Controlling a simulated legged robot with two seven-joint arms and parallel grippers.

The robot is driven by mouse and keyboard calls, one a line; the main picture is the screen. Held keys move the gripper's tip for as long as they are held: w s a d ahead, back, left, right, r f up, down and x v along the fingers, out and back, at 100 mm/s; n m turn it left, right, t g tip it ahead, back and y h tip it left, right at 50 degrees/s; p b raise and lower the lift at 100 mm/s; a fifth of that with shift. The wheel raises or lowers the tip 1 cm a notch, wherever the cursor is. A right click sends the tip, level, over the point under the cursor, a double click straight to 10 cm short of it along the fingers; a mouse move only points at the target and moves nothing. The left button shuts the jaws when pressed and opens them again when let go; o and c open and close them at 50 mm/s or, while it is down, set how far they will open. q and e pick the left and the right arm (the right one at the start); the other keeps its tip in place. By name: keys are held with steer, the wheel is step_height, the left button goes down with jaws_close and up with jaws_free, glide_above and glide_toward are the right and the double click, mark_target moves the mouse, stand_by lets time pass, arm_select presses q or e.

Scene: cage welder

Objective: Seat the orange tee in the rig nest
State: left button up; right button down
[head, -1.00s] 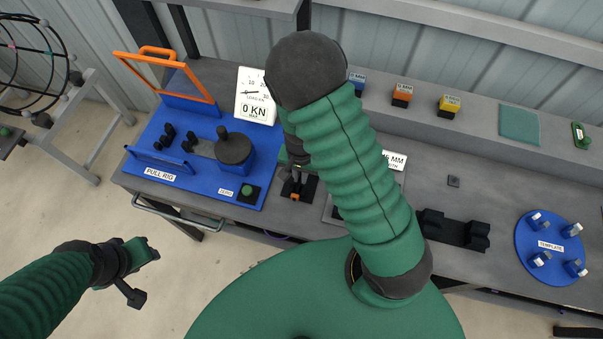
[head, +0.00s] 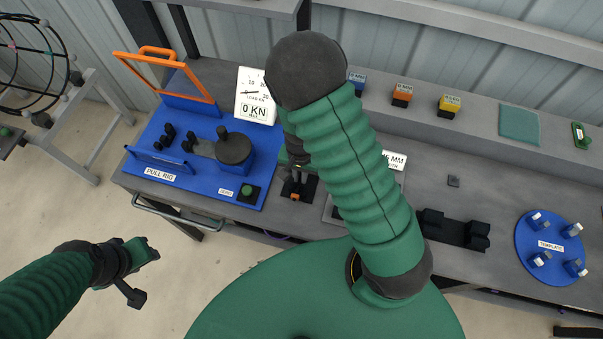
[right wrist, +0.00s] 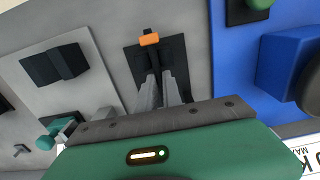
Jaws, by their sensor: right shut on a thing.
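The orange tee (head: 295,197) shows as a small orange end at a dark pad on the bench, just right of the blue pull rig. It also shows in the right wrist view (right wrist: 149,39), above the dark pad (right wrist: 136,62). My right gripper (head: 297,183) points down at the pad, its two grey fingers (right wrist: 162,84) close together and shut on the tee. The fingers and wrist hide much of the tee. The pull rig (head: 205,188) has black holders (head: 168,134) on its blue plate; I cannot tell which is the nest. My left gripper (head: 145,252) is off the bench, lower left.
An orange guard frame (head: 163,66) stands upright at the rig's back. A dark round knob (head: 234,148) and a green button (head: 246,190) are on the rig. Black blocks (head: 455,230) and a blue template disc (head: 551,246) lie to the right.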

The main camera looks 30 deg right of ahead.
mark_target(300, 178)
steer(key=shift+r, duration=0.1)
step_height(300, 178, up, 4)
steer(key=p, duration=0.3)
steer(key=shift+w+f+p, duration=0.1)
steer(key=shift+f+p, duration=0.1)
steer(key=shift+p, duration=0.2)
steer(key=s+r+p, duration=0.2)
steer(key=s+p, duration=1)
steer(key=s, duration=0.4)
step_height(300, 178, up, 11)
steer(key=p, duration=1)
steer(key=shift+p, duration=0.35)
